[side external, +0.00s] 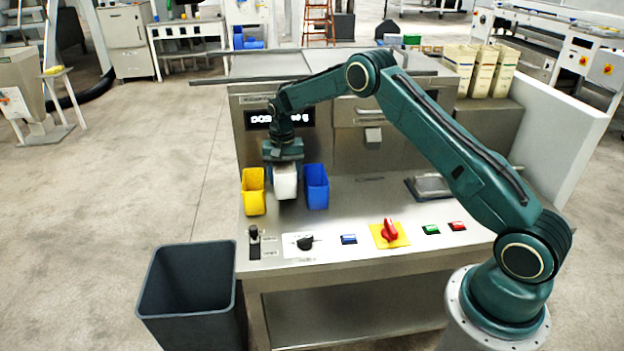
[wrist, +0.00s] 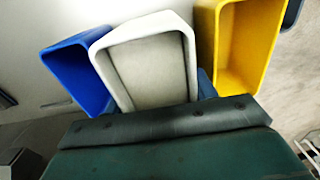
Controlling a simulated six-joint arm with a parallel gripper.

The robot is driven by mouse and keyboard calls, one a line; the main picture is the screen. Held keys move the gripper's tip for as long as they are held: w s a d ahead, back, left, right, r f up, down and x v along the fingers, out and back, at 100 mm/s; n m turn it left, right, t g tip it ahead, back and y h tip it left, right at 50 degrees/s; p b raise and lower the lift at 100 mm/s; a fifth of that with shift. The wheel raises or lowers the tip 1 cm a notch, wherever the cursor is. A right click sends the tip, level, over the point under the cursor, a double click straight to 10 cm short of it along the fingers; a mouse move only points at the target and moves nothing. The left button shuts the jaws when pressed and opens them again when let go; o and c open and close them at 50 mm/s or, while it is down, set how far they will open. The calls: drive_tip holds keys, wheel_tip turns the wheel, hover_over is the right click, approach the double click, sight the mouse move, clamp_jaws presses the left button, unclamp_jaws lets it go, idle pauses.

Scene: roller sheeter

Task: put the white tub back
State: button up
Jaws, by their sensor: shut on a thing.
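The white tub (side external: 285,181) stands between a yellow tub (side external: 253,192) and a blue tub (side external: 316,187) on the steel counter, at the left of the machine. My gripper (side external: 284,158) is over the white tub and shut on it. In the wrist view the white tub (wrist: 148,74) looks empty, with its rim close against my gripper (wrist: 165,118). The blue tub (wrist: 78,75) is at its left and the yellow tub (wrist: 243,47) at its right there. My fingertips are mostly hidden, and I cannot tell whether the white tub touches the counter.
The counter (side external: 350,210) is clear right of the blue tub. Its front carries a black lever (side external: 254,241), a black knob (side external: 305,242), a red rotary switch (side external: 389,231) and coloured buttons. A dark bin (side external: 190,290) stands on the floor at the front left. A display panel is behind my gripper.

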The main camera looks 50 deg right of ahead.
drive_tip(key=shift+f, duration=0.2)
drive_tip(key=shift+f, duration=2.05)
drive_tip(key=o, duration=1.3)
drive_tip(key=shift+f, duration=0.15)
wheel_tip(320, 180, up, 12)
drive_tip(key=shift+r, duration=0.15)
